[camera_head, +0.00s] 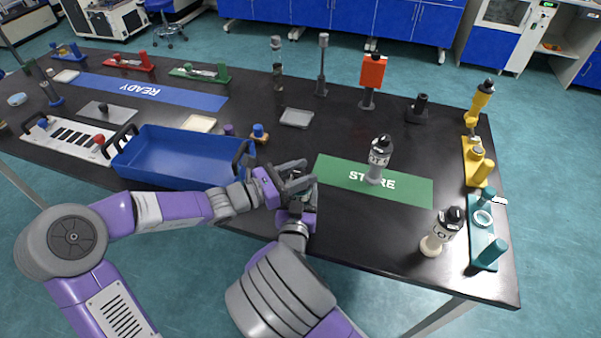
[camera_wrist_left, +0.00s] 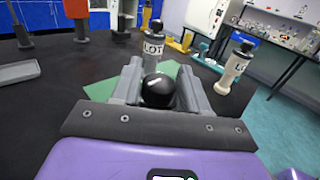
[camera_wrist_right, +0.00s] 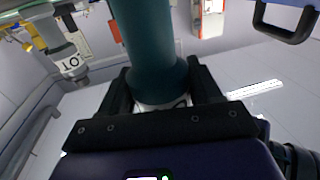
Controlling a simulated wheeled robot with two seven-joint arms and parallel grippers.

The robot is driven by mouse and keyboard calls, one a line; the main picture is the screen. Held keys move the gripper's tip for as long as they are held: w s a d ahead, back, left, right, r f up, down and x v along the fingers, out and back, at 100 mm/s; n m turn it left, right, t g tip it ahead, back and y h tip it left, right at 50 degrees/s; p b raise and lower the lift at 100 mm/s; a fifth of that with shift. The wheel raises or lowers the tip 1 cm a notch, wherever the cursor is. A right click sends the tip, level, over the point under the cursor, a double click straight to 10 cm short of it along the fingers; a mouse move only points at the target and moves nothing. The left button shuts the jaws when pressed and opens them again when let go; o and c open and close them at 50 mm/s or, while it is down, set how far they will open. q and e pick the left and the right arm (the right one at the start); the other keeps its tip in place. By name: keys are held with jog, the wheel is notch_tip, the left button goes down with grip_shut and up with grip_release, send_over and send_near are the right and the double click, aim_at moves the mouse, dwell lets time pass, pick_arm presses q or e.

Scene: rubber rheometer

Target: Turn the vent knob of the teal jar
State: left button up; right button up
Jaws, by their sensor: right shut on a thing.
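The teal jar is mostly hidden by my grippers in the head view. In the right wrist view its teal body (camera_wrist_right: 150,40) stands between the fingers of my right gripper (camera_wrist_right: 160,90), which is shut on it. In the head view my right gripper (camera_head: 296,214) is at the table's front edge, below my left gripper (camera_head: 296,180). In the left wrist view a round black knob (camera_wrist_left: 158,91) sits between the fingers of my left gripper (camera_wrist_left: 160,80). These fingers stand apart on both sides of the knob; whether they touch it is unclear.
A green mat (camera_head: 335,170) carries a grey jar (camera_head: 380,160). A cream jar (camera_head: 436,240) stands at the front right, beside a teal stand (camera_head: 484,248) and a yellow stand (camera_head: 474,152). A blue tray (camera_head: 185,172) is left of my grippers. Black table shows between them.

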pick_arm(q)
jog(key=shift+o, duration=1)
jog(key=v, duration=1.2)
pick_arm(e)
jog(key=o, duration=1.2)
pick_arm(q)
jog(key=shift+f, duration=0.1)
